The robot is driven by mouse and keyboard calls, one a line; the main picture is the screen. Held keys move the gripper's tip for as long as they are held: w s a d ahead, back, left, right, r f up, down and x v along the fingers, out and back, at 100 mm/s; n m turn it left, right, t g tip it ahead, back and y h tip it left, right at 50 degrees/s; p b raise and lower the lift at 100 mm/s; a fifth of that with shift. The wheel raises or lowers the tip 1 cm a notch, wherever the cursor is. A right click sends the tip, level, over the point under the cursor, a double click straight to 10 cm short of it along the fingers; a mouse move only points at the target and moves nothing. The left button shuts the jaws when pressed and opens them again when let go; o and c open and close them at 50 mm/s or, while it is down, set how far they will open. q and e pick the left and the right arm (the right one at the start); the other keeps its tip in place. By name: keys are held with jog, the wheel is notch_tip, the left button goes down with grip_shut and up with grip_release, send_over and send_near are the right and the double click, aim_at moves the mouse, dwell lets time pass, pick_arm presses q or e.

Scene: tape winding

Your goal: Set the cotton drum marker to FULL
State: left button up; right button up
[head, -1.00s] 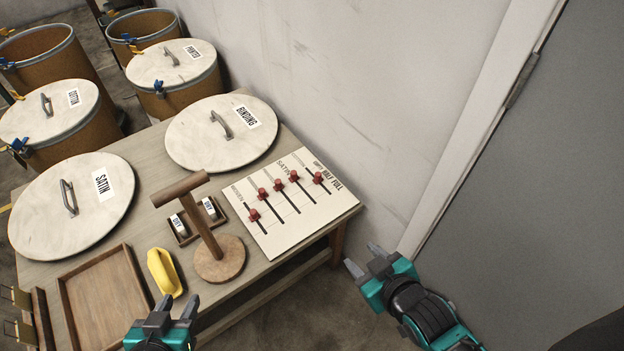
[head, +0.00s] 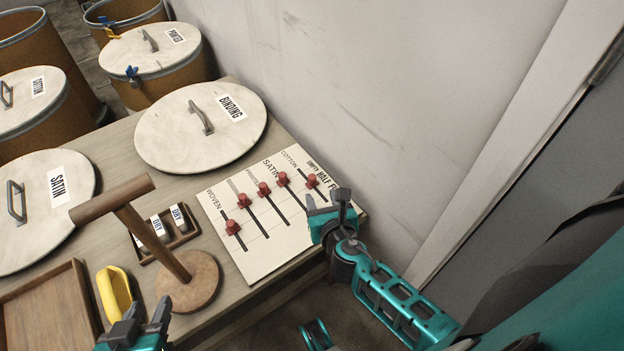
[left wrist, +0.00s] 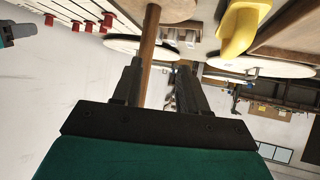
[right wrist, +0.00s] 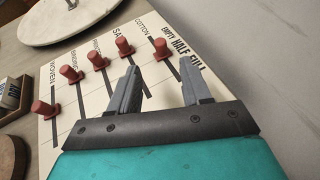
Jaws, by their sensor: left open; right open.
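The marker board (head: 262,250) lies on the table, with red knobs in parallel slots. The cotton marker (head: 312,180) is the rightmost knob, under the COTTON label, and looks about midway along its slot, near HALF. It also shows in the right wrist view (right wrist: 162,49), beyond and between the fingertips. My right gripper (head: 328,199) is open and empty over the board's right edge, close to that knob; contact cannot be told. My left gripper (head: 142,308) is open and empty near the table's front edge, by the yellow object (head: 114,292).
A wooden T-shaped stand (head: 190,283) rises left of the board. The BINDING lid (head: 165,145) and SATIN lid (head: 45,230) lie on the table. A wall (head: 400,100) bounds the far right side.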

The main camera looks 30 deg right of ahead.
aim_at(313, 178)
jog(key=b+x, duration=0.3)
jog(key=x, duration=0.7)
jog(key=shift+f, duration=0.15)
jog(key=shift+w+d+f+b, duration=0.1)
jog(key=shift+w+f+b, duration=0.05)
jog(key=shift+w+b, duration=0.3)
jog(key=shift+w, duration=0.15)
grip_shut()
